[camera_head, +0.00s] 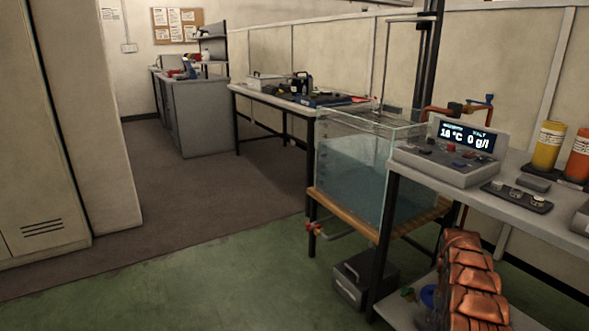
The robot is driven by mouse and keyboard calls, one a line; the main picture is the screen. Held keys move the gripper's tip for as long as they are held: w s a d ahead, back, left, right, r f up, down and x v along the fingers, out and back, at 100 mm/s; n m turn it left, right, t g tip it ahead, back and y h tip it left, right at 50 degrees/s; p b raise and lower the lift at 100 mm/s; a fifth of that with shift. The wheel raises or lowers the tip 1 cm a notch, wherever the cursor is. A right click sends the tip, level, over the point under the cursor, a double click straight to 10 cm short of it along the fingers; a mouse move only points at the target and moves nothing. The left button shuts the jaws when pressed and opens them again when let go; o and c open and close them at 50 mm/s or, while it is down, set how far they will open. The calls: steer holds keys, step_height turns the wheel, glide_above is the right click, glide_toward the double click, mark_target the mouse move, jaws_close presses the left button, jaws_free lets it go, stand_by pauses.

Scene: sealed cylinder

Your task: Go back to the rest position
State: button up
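My gripper is not in view. A yellow cylinder (547,146) and an orange cylinder (579,156) stand upright on the grey bench (480,198) at the right. A glass tank (340,128) partly filled with water stands on a wooden-topped stand (330,204), left of that bench. A console (447,168) with a lit display sits on the bench; its display shows a temperature and 0 g/l.
A small dark tray (517,197) lies in front of the cylinders. A grey box (365,280) stands on the floor under the tank. A long table (262,93) and grey cabinets (203,118) stand farther back. Tall lockers (40,140) line the left. The floor (200,215) between is clear.

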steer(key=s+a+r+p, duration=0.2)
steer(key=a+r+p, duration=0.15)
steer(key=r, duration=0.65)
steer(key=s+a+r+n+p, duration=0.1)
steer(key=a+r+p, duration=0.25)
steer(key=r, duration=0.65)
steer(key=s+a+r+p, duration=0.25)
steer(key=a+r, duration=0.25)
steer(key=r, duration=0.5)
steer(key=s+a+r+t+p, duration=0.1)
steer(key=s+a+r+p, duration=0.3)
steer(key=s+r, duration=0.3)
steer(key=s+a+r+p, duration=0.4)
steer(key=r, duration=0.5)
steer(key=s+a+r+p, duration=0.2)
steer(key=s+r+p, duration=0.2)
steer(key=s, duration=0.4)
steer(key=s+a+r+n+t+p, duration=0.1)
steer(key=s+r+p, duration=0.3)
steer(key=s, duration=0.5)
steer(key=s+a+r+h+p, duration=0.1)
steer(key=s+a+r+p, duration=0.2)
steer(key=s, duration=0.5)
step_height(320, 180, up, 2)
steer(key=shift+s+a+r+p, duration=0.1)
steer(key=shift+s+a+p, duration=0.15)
steer(key=shift+p, duration=0.4)
